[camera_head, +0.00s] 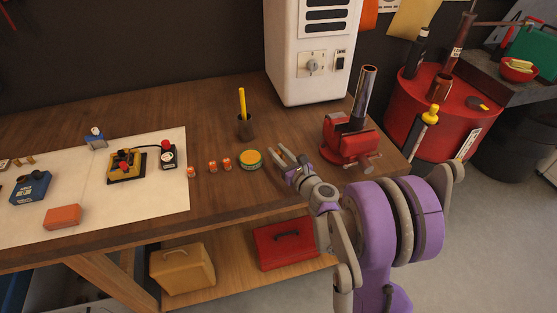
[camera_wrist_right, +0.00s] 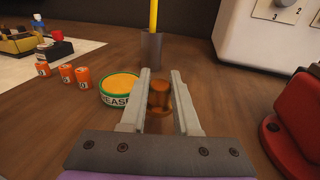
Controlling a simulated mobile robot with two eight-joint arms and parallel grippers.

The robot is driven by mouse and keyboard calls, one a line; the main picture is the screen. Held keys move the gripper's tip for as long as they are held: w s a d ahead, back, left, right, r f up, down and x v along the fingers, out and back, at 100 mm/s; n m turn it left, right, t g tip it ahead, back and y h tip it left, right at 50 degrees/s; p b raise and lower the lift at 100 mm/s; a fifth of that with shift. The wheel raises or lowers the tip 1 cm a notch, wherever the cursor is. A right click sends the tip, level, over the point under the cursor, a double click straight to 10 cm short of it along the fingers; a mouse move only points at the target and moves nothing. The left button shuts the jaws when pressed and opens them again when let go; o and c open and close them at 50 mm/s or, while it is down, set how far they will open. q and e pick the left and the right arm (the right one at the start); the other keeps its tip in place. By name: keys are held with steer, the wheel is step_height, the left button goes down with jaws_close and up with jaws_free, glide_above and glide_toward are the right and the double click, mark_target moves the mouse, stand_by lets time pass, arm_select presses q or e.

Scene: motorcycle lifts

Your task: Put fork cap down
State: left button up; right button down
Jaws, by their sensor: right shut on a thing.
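The fork cap (camera_wrist_right: 160,97) is a short, round, orange-brown piece between the fingers of my right gripper (camera_wrist_right: 160,85) in the right wrist view. The gripper is shut on it. In the head view the right gripper (camera_head: 285,159) is low over the wooden bench, right of the yellow-topped grease tin (camera_head: 251,159); the cap is hard to make out there. Whether the cap touches the bench top (camera_head: 255,192) I cannot tell. My left gripper is not in view.
A red vise (camera_head: 346,148) holding a metal tube (camera_head: 364,92) stands to the right. Behind are a cup with a yellow pencil (camera_head: 243,104) and a white machine (camera_head: 312,55). Several small orange cans (camera_head: 212,166) stand left of the tin. Bare bench lies around the gripper.

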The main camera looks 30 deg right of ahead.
step_height(320, 180, down, 3)
steer(key=shift+r, duration=0.1)
steer(key=shift+f+b, duration=0.5)
steer(key=shift+f, duration=0.1)
steer(key=c, duration=0.6)
jaws_free()
steer(key=shift+c, duration=0.2)
